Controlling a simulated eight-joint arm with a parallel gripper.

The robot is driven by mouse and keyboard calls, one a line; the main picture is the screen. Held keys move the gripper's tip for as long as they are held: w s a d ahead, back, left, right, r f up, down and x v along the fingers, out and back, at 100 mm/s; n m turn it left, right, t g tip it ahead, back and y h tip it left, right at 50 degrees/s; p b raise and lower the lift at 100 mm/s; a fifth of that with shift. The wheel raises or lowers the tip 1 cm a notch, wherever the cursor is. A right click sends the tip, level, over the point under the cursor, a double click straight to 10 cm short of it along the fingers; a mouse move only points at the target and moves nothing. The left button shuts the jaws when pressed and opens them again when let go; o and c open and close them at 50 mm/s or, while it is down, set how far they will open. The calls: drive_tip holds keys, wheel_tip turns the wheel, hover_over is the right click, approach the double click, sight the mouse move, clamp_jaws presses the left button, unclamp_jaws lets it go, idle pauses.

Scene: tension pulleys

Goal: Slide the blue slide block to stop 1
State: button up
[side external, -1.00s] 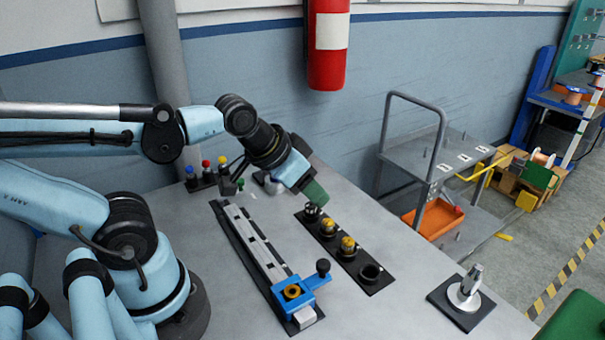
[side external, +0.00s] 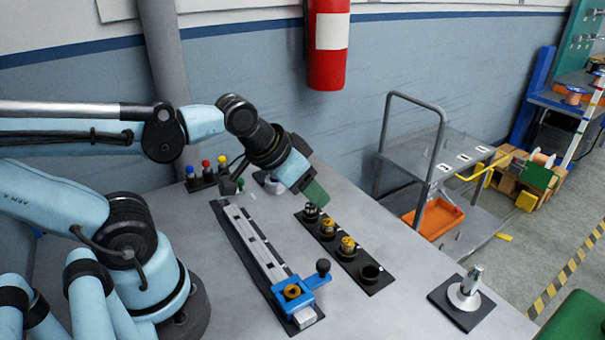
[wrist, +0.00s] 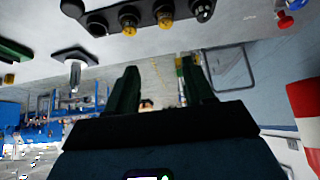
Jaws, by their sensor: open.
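The blue slide block (side external: 301,292) sits at the near end of a light grey rail (side external: 258,245) on a dark base strip. It has a yellow ring on top and a side arm with a black knob (side external: 322,267). My gripper (side external: 318,196) is above the far part of the table, beyond the rail's far half and well apart from the block. In the wrist view my gripper (wrist: 158,85) has its two dark green fingers spread with nothing between them. The block is not seen in the wrist view. I see no readable stop labels.
A black strip with several pulley parts (side external: 347,246) lies right of the rail, close below my gripper. A metal post on a dark plate (side external: 467,293) stands at the right. Coloured knobs (side external: 206,172) stand at the back left.

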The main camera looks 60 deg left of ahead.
drive_tip(key=m+g, duration=0.7)
drive_tip(key=m, duration=0.2)
approach(324, 263)
drive_tip(key=shift+f, duration=4.25)
clamp_jaws()
